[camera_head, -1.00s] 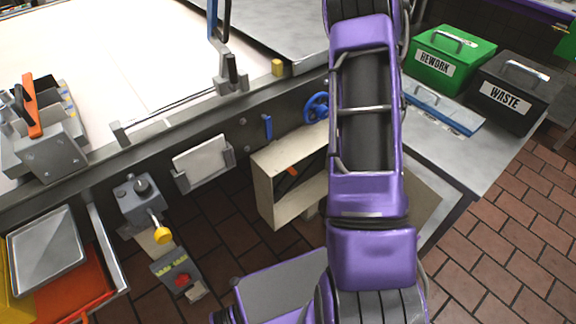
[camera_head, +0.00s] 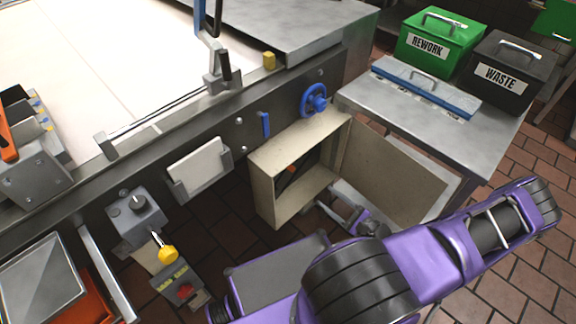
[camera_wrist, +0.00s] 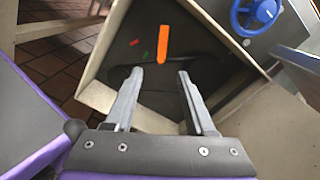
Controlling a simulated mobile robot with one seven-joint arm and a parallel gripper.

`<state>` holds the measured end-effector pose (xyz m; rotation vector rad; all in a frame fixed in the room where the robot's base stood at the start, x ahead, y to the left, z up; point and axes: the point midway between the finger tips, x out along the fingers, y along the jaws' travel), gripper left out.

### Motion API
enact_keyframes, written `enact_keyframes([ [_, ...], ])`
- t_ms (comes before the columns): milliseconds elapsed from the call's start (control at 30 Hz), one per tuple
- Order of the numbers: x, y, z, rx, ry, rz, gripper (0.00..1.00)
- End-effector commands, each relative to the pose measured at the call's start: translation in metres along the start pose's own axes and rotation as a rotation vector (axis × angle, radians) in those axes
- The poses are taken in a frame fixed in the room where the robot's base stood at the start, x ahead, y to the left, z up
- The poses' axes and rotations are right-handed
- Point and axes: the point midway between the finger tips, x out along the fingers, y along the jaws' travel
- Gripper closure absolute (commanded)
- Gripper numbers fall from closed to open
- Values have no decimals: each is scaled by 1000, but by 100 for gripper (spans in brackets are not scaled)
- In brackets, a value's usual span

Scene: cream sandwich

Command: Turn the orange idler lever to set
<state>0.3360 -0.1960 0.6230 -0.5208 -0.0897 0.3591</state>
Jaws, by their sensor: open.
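The orange idler lever (camera_wrist: 163,44) is inside an open cream box (camera_wrist: 97,97), against its dark back panel. In the wrist view it stands nearly upright, to the right of a small red mark (camera_wrist: 134,42) and a green mark (camera_wrist: 145,54). In the head view the lever (camera_head: 291,173) is small and partly in shadow. My gripper (camera_wrist: 159,75) is open and empty at the box opening, its fingers on either side below the lever, apart from it. My gripper (camera_head: 326,203) also shows low beside the box's right side in the head view.
The box door (camera_head: 395,178) stands open on the right. A blue handwheel (camera_head: 313,98) is above the box. A steel table (camera_head: 450,130) holds a blue-edged tool and the green REWORK (camera_head: 440,42) and black WASTE (camera_head: 510,72) bins. A yellow-knobbed lever (camera_head: 168,253) is at left.

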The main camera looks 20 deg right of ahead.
Motion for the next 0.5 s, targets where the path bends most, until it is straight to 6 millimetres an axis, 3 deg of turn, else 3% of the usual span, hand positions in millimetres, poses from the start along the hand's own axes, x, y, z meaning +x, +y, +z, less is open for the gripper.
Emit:
enact_keyframes([
  [167,14,-3,-1,9,1,-23,45],
  [500,84,-3,-1,7,0,-19,45],
])
